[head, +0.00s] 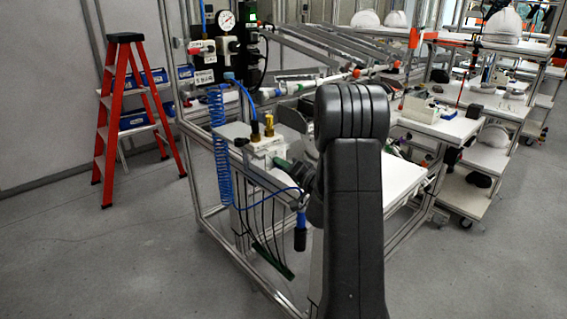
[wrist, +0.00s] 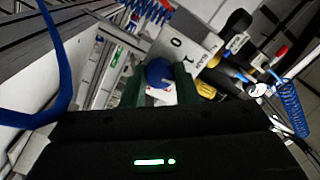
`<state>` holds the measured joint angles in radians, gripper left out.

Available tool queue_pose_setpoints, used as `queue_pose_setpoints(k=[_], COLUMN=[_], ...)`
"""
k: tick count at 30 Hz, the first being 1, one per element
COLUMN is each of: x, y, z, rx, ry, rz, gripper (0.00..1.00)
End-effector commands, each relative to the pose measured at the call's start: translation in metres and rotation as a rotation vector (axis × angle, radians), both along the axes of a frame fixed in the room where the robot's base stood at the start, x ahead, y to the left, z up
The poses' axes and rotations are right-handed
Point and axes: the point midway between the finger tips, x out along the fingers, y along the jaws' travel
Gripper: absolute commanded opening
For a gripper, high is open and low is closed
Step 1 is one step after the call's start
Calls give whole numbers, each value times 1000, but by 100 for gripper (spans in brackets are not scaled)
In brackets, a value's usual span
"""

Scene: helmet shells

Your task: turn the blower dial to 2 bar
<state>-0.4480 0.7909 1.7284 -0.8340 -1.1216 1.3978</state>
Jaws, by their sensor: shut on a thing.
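The blower dial (wrist: 157,72) is a round blue knob on a white panel (wrist: 184,50) marked 0 and 1 in the wrist view. My gripper (wrist: 161,88) has its two green fingers on either side of the dial and is shut on it. The dial's pointer and setting are too small and partly covered to read. In the head view my gripper (head: 284,164) reaches left to the white valve box (head: 263,152) on the bench corner. My dark arm stands in front, and the dial cannot be made out there.
A round pressure gauge (head: 226,19) sits on the frame above. A coiled blue hose (head: 221,145) hangs left of the valve box, and thin hoses hang below it. A red stepladder (head: 116,115) stands at the left. The floor at front left is clear.

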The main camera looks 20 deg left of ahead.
Motion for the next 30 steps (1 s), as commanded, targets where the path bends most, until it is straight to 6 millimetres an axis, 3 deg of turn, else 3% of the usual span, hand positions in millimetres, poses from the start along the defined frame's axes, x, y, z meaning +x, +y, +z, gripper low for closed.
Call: queue_pose_setpoints(k=[9, 27, 28, 30], x=[0, 0, 0, 0], y=[0, 0, 0, 0], z=[0, -1, -1, -1], rx=[52, 65, 65, 65], ry=[129, 160, 160, 159], rz=[-1, -1, -1, -1], gripper=[4, 4, 32, 46])
